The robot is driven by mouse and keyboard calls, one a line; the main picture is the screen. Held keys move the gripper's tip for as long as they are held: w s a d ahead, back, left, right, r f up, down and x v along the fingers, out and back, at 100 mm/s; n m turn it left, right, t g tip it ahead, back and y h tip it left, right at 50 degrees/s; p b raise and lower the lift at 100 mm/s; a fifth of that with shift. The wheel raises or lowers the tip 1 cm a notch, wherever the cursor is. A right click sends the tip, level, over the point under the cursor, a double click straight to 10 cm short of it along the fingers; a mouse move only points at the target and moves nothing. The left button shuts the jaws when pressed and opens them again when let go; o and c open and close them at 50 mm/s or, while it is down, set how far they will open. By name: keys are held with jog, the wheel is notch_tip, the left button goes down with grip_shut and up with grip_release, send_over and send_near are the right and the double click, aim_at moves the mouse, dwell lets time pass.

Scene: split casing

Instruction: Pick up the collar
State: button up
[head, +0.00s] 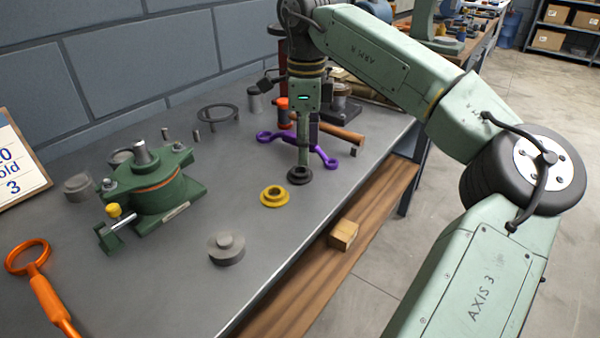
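Several ring-like parts lie on the grey workbench (130,285), and I cannot tell for certain which is the collar. A small black flanged ring (299,176) lies right below my gripper (304,163). A yellow flanged ring (274,197) lies just to its left and nearer the front edge. A grey stepped disc (227,249) lies farther forward. My gripper points straight down, its tip at or just above the black ring. I see it nearly edge-on, so the gap between the fingers is hidden, as is any contact with the ring.
A green casing with a post (155,190) stands at left. A purple double-ended tool (325,156) and a hammer (342,134) lie behind my gripper. An orange tool (45,290) is front left. A wooden block (343,235) sits on the lower ledge.

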aim_at(292, 176)
jog(key=shift+a+f+p, duration=0.15)
jog(key=shift+a+f, duration=0.05)
jog(key=shift+f, duration=0.7)
jog(key=shift+a+f+p, duration=0.15)
jog(key=shift+f+p, duration=0.05)
jog(key=shift+f, duration=0.7)
jog(key=shift+a+f+p, duration=0.15)
jog(key=shift+a+f, duration=0.05)
jog(key=shift+f, duration=0.7)
jog(key=shift+c, duration=0.6)
jog(key=c, duration=0.9)
